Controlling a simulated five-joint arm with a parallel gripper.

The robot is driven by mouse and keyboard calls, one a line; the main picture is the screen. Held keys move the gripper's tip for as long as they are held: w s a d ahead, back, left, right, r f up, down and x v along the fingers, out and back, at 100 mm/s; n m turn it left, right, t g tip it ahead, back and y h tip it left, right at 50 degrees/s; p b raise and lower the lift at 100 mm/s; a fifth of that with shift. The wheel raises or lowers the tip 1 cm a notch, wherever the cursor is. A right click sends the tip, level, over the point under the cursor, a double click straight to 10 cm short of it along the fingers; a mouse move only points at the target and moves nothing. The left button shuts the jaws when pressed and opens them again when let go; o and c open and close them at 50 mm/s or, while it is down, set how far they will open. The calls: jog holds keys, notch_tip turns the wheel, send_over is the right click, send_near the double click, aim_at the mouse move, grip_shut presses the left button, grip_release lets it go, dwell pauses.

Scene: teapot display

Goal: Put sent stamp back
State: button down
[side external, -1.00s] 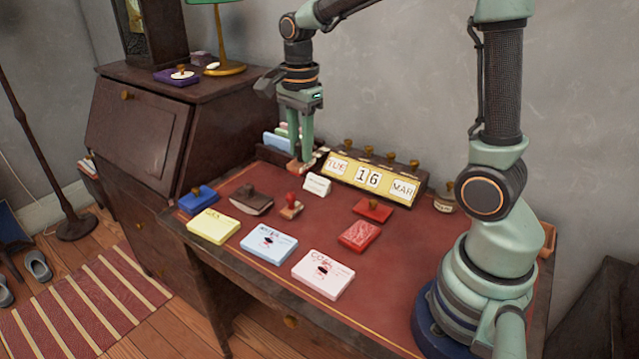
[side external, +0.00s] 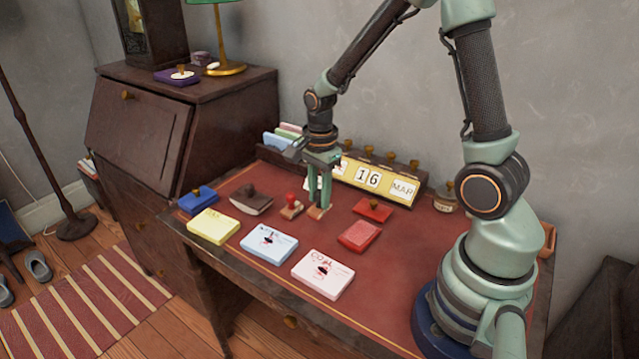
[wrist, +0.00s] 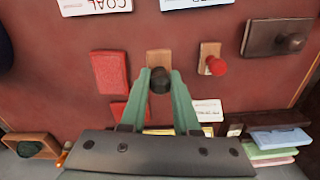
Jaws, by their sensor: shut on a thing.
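My gripper (side external: 318,203) is shut on a wooden stamp (side external: 316,212) with a dark round knob. The stamp also shows between the fingertips in the wrist view (wrist: 158,58). It is at or just above the red desktop; I cannot tell which. A second wooden stamp with a red knob (side external: 291,207) stands close to its left in the side view, and to its right in the wrist view (wrist: 212,62). A small white card (wrist: 207,110), its text too small to read, is behind my gripper. I cannot read any word on the stamps.
A calendar block (side external: 375,178) stands at the back. A red ink pad (side external: 372,210) and a red box (side external: 360,236) lie right of my gripper. A dark blotter (side external: 251,202) and blue pad (side external: 198,200) are left. Yellow (side external: 213,226), blue (side external: 269,242) and pink (side external: 323,273) card stacks line the front.

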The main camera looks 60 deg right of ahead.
aim_at(320, 211)
jog(key=shift+f, duration=2.25)
jog(key=shift+f, duration=0.15)
jog(key=c, duration=0.6)
grip_release()
jog(key=shift+c, duration=0.2)
notch_tip(320, 211, up, 12)
jog(key=shift+r, duration=0.2)
jog(key=s+a+r+n+t, duration=0.2)
jog(key=r+n, duration=0.3)
jog(key=n, duration=0.4)
jog(key=s+a+r+n+t, duration=0.3)
jog(key=s+a+r+n, duration=0.1)
jog(key=n, duration=0.6)
jog(key=shift+s+a+r+n, duration=0.3)
jog(key=shift+s+a+r, duration=0.1)
jog(key=shift+a+r, duration=0.3)
